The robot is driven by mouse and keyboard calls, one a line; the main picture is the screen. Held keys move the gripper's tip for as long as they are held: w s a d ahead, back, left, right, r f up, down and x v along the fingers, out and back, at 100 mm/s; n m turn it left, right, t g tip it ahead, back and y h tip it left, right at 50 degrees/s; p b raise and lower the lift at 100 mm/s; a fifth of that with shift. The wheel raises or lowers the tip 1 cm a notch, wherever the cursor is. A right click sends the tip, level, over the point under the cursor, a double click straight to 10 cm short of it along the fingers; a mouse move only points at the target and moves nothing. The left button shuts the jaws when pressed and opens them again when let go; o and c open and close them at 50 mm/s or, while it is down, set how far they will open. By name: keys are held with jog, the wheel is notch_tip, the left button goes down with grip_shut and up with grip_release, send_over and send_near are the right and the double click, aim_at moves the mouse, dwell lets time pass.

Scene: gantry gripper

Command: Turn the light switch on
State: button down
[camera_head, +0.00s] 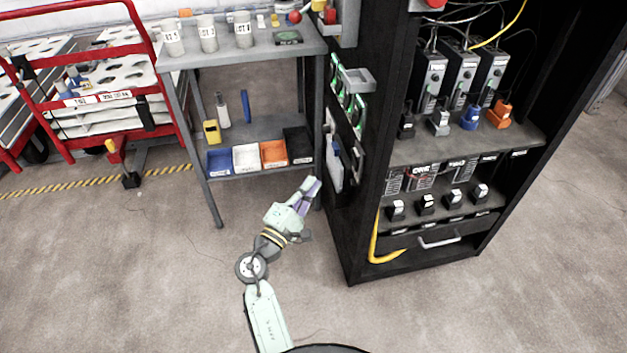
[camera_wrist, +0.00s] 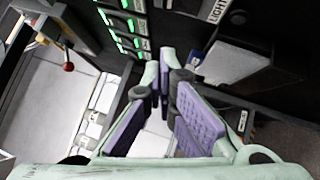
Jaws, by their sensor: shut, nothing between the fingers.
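My gripper (camera_head: 313,186) is shut and empty, in front of the left side of the black cabinet (camera_head: 352,225). In the wrist view its purple-padded fingers (camera_wrist: 164,78) point toward the cabinet side, with their tips close together. The wrist view shows a grey box (camera_wrist: 238,52) right of the fingertips, beside a partly readable label. I see no clear contact.
Green-lit modules (camera_head: 348,98) and a grey tray (camera_head: 357,79) are on the cabinet side above the gripper. A grey shelf table (camera_head: 270,50) with small bins (camera_head: 246,157) stands close on the left. A red cart (camera_head: 153,62) is farther left. The floor in front is clear.

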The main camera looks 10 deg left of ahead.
aim_at(354, 160)
jog(key=w+d+r+p, duration=0.3)
jog(key=w+d, duration=0.3)
jog(key=w, duration=0.1)
jog(key=shift+w+d, duration=0.35)
jog(key=shift+d, duration=0.05)
jog(key=shift+p, duration=0.3)
jog(key=shift+w+d+r+m+g+p, duration=0.15)
jog(key=shift+d+r+m+g+p, duration=0.3)
jog(key=shift+p, duration=0.45)
jog(key=shift+a+f, duration=0.2)
